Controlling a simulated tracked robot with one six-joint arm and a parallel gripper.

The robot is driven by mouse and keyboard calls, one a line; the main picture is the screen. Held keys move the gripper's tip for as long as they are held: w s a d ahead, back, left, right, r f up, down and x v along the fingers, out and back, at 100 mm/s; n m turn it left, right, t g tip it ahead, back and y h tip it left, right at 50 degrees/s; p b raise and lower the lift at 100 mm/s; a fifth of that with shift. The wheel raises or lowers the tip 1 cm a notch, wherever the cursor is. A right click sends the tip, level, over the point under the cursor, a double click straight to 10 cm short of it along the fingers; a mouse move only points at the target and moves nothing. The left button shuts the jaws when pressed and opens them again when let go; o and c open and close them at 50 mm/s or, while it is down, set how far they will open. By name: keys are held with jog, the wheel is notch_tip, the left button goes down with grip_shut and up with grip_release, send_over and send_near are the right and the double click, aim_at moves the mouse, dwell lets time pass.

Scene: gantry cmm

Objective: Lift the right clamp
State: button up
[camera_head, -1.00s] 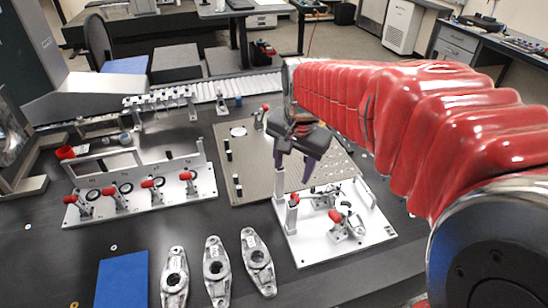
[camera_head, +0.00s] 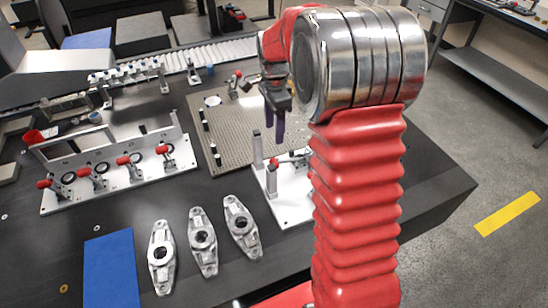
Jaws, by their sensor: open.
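My gripper (camera_head: 274,118) hangs with its purple fingers pointing down, open and empty, above the perforated plate. Below it and slightly right, a white fixture plate (camera_head: 277,212) stands on the dark table with upright posts (camera_head: 257,148). A clamp with a red handle (camera_head: 279,162) shows on that plate beside my arm. My red arm hides the right part of the plate and any other clamps there. A row of several red-handled clamps (camera_head: 124,160) stands on another white fixture (camera_head: 100,190) at the left. My gripper touches no clamp.
Three grey metal castings (camera_head: 202,240) lie at the front of the table, with a blue mat (camera_head: 110,268) to their left. The perforated plate (camera_head: 222,130) lies behind them. Another red-handled clamp (camera_head: 235,78) stands at its back edge. Dark table between fixtures is bare.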

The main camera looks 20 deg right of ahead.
aim_at(274, 161)
notch_tip(274, 161, down, 14)
jog(key=shift+r, duration=0.1)
dwell(0.9)
jog(key=shift+c, duration=0.7)
grip_shut()
